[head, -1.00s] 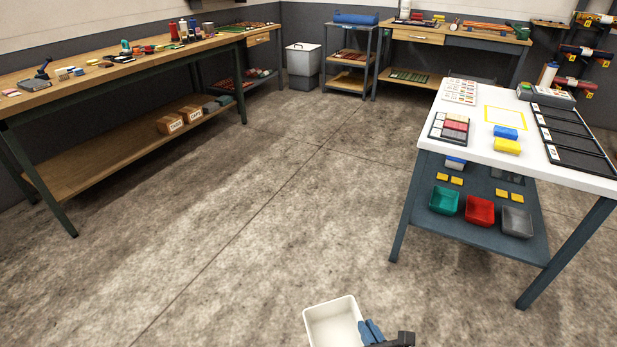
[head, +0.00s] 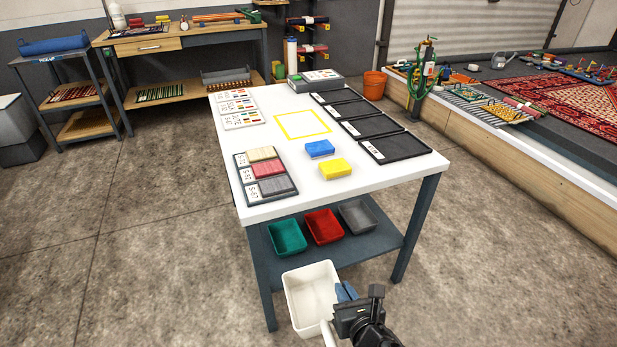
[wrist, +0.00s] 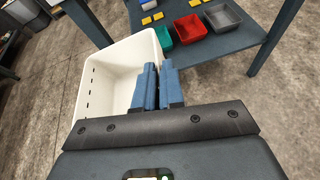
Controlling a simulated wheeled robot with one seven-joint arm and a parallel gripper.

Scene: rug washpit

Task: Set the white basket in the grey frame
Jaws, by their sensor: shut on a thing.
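The white basket (head: 303,305) is an empty, open-topped tub low in the head view, in front of the table. My gripper (head: 346,291) is shut on its right wall, with blue fingers. In the wrist view the basket (wrist: 97,95) hangs left of the gripper (wrist: 156,72), its opening facing up and tilted towards me. The fingers pinch its rim on the right side. I cannot pick out a grey frame for certain. Dark rectangular trays (head: 398,147) lie in a row along the table's right side.
The white-topped table (head: 370,192) is just ahead, its legs close to the basket. Its lower shelf holds green (head: 287,238), red (head: 323,227) and grey bins (head: 358,216). Blue (head: 319,149) and yellow blocks (head: 336,169) lie on top. The floor at left is clear.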

